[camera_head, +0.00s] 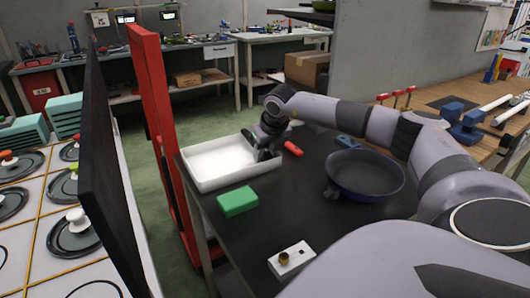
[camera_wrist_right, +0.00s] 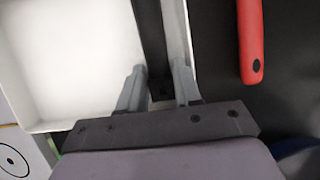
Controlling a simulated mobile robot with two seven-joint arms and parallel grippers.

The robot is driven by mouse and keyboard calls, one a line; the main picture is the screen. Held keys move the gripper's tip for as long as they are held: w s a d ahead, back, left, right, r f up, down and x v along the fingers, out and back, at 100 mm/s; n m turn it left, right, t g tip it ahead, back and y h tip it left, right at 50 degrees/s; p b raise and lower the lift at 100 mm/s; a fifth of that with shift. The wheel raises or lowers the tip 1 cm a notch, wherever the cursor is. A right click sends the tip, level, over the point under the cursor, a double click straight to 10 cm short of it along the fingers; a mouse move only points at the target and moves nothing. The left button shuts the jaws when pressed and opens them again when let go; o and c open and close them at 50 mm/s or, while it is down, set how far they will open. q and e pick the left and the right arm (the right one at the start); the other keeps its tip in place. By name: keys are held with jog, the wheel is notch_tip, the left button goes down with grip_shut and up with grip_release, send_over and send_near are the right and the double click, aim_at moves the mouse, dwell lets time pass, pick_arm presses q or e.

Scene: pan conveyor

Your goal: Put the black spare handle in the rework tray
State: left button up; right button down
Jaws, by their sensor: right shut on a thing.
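The rework tray (camera_head: 232,180) is a shallow white tray on the dark table, left of centre in the head view. It fills the left of the right wrist view (camera_wrist_right: 70,60). My right gripper (camera_head: 262,152) is at the tray's right end, pointing down. In the head view the handle is mostly hidden by the gripper. Its height over the tray floor is unclear. My left gripper is not in view.
A red handle (camera_head: 293,148) lies right of the tray. A blue-grey pan (camera_head: 365,177) and a blue item (camera_head: 347,142) are farther right. A green block (camera_head: 237,202) and a white box with a brass knob (camera_head: 291,258) stand in front. A red post (camera_head: 155,110) rises left.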

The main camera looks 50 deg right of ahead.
jog(key=shift+s+f, duration=0.1)
jog(key=shift+f, duration=0.35)
jog(key=c, duration=0.8)
grip_release()
jog(key=shift+s+r, duration=0.15)
jog(key=shift+r, duration=0.3)
jog(key=v, duration=1.1)
jog(key=shift+a+r, duration=0.1)
